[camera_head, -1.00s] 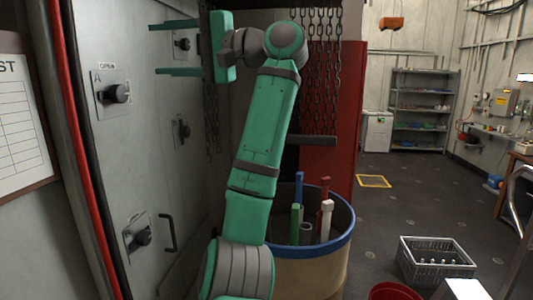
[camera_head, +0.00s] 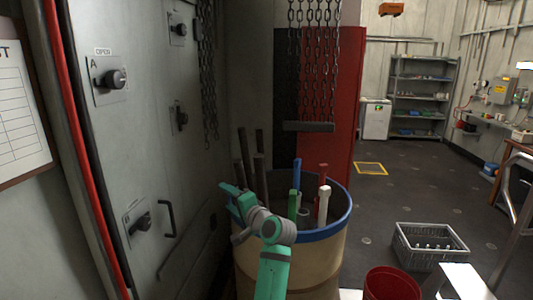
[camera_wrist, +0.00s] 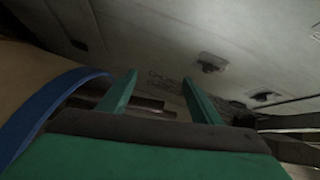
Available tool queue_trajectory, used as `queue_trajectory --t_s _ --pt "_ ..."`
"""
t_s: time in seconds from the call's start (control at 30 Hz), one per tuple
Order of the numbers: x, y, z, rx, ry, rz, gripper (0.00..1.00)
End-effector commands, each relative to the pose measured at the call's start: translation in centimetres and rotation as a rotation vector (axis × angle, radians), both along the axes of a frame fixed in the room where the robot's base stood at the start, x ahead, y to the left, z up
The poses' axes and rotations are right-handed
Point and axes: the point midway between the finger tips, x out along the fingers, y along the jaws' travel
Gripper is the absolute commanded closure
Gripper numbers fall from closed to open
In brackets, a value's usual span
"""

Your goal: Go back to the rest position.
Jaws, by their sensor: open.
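My gripper (camera_head: 232,196) is low at the left edge of the drum, between the drum and the grey panel wall. In the wrist view its two green fingers (camera_wrist: 158,88) stand apart with nothing between them. They point toward the panel wall, which looks tilted there. My green arm comes up from the bottom of the head view in front of the drum. The fingertips are small and partly hidden in the head view.
A tan drum (camera_head: 335,258) with a blue rim holds several upright bars close to my gripper. The grey panel (camera_head: 150,160) has knobs and a handle. Chains (camera_head: 318,75) hang behind. A red bucket (camera_head: 388,284) and grey crate (camera_head: 432,258) stand right.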

Motion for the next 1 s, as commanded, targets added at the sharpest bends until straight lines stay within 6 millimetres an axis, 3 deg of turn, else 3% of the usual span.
queue_trajectory --t_s 0.03,0.1,0.27,0.5,0.8,1.0 --pt "-0.4 -0.7 -3.2 -0.023 0.006 -0.028 0.41" --pt "-1.1 -1.6 -6.6 -0.054 0.004 -0.066 0.41" --pt "-3.5 -3.5 -14.1 -0.135 -0.001 -0.146 0.41" --pt "-8.8 -6.5 -23.9 -0.270 -0.016 -0.247 0.41" --pt "-17.8 -9.7 -33.3 -0.455 -0.040 -0.338 0.41" --pt "-24.8 -11.4 -37.6 -0.583 -0.063 -0.379 0.41"
